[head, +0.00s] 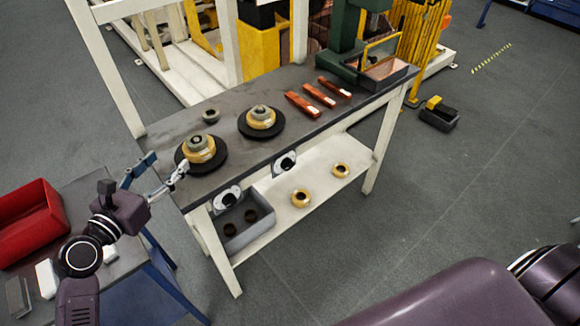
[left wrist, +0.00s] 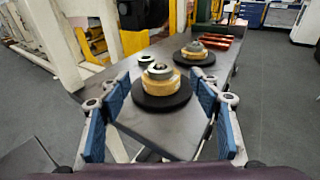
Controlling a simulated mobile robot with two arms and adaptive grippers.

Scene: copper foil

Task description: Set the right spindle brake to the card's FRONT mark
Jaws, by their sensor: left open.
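Two spindles with dark round bases and gold-coloured rolls stand on the dark bench top, the left spindle (head: 201,150) nearer and the right spindle (head: 261,118) further along. Below each, on the bench's front side, is a white disc with a black part: the right one (head: 285,161) and the left one (head: 228,198). Their marks are too small to read. My left gripper (head: 160,172) is open and empty at the bench's left end, beside the left spindle. The left wrist view shows the left spindle (left wrist: 160,82) beyond and between its blue-padded fingers (left wrist: 161,105), apart from them. My right gripper is out of view.
Copper bars (head: 318,95) and a copper-lined tray (head: 382,72) lie toward the bench's far right. The lower shelf (head: 322,190) holds two gold rings and a grey bin (head: 248,232). A red bin (head: 30,222) stands at left. Floor in front of the bench is clear.

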